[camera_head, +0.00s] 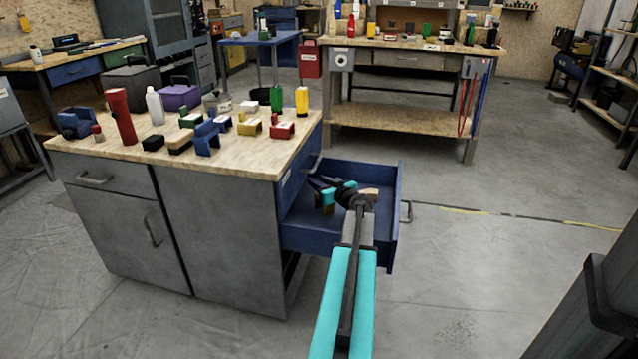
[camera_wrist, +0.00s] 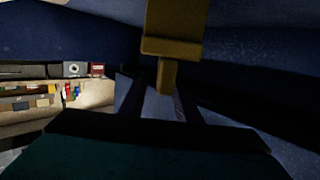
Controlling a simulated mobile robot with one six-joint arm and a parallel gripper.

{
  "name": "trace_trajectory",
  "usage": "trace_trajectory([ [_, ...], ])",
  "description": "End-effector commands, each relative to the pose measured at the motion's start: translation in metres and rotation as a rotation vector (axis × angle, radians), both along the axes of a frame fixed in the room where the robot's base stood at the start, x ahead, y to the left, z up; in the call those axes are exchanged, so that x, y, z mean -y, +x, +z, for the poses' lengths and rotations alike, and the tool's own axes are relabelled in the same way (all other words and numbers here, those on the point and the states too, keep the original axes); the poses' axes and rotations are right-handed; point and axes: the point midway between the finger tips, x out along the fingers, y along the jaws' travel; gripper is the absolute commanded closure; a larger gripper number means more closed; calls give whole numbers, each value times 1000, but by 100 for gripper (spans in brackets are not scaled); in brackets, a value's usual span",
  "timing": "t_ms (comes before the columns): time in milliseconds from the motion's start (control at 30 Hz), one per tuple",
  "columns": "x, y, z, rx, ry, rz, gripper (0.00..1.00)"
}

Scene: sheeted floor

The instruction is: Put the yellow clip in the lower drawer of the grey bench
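The grey bench (camera_head: 230,230) stands at the left with its lower drawer (camera_head: 310,240) pulled out; the drawer is blue inside. My gripper (camera_head: 325,188) is down inside this drawer, partly hidden by my own wrist. A yellow clip (camera_head: 328,209) shows just below my gripper in the head view. In the wrist view the dark yellow clip (camera_wrist: 172,30) is near the top middle, with a narrow part pointing down towards my fingers (camera_wrist: 160,100). The wrist view is dark, and I cannot tell whether the fingers grip the clip.
A tan piece (camera_head: 369,193) shows in the drawer beside my wrist. A wooden workbench (camera_head: 400,115) stands behind. Floor to the drawer's right is clear.

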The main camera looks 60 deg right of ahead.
Motion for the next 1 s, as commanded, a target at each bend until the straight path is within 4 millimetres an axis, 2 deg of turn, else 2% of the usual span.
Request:
trace_trajectory([
  [67,-1,0,-5,-3,6,0,70],
  [433,-1,0,11,-3,4,1,70],
  [1000,-35,-64,25,-1,1,-1,70],
])
